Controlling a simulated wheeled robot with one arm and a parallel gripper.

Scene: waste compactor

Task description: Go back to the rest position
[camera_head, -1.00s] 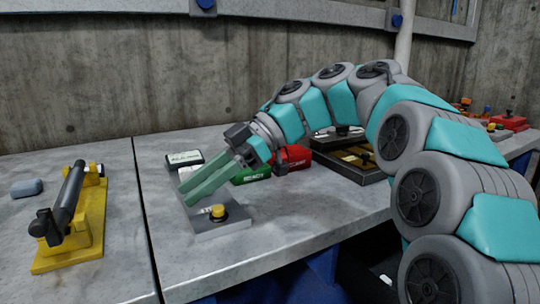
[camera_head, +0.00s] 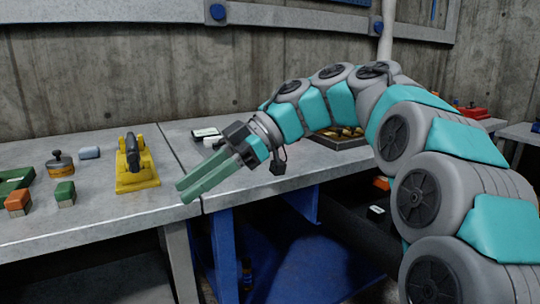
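My gripper (camera_head: 187,190) is in the middle of the camera_head view, at the end of my grey and teal arm. Its two long green fingers point down and to the left, over the front part of the bench. They appear close together, and no object shows between them. The angle does not show clearly whether there is a gap. My arm arches up from the lower right and hides part of the bench behind it.
A yellow device with a black handle (camera_head: 137,165) stands left of my gripper on the grey bench (camera_head: 95,215). A framed tray (camera_head: 340,140) is behind my arm.

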